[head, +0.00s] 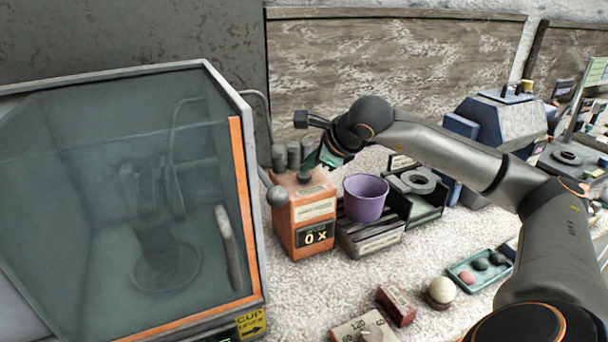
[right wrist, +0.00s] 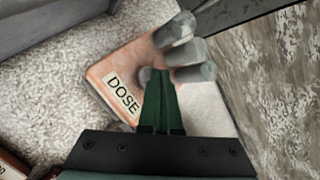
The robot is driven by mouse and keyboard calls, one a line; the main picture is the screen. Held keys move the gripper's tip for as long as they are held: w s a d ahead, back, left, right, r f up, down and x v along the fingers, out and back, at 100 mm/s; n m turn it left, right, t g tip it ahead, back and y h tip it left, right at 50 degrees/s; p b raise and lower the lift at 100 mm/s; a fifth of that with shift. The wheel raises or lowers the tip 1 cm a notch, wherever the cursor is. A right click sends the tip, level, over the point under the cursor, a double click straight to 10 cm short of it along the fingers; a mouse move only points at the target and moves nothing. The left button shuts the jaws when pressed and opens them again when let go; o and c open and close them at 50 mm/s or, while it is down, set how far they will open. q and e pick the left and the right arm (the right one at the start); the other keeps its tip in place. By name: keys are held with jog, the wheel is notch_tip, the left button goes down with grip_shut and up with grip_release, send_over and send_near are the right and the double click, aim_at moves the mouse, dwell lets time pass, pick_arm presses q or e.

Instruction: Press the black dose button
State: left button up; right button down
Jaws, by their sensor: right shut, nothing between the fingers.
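The orange dose box (head: 303,215) stands on the counter right of the glass cabinet, its front display reading "0 X". The dark dose button (head: 304,178) sits on its top. In the right wrist view the top carries a "DOSE" label (right wrist: 123,97), and part of the dark button (right wrist: 146,74) shows beside the fingertips. My right gripper (head: 311,165) is shut and empty, its green fingers pointing down at the button. They also show in the right wrist view (right wrist: 158,76). I cannot tell whether the fingertips touch the button. My left gripper is not in view.
Grey cylinders (head: 293,155) rise at the back of the box. A purple cup (head: 364,199) stands on a slatted grey base to its right. The glass cabinet (head: 110,210) with a knob-ended lever is close on the left.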

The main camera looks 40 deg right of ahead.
aim_at(308, 176)
jog(key=shift+f+b, duration=0.4)
jog(key=shift+f, duration=0.05)
jog(key=shift+r, duration=0.1)
dwell(0.4)
jog(key=shift+r+p, duration=0.75)
jog(key=shift+r, duration=0.15)
jog(key=shift+r, duration=0.1)
notch_tip(308, 176, up, 5)
jog(key=p, duration=0.4)
dwell(0.6)
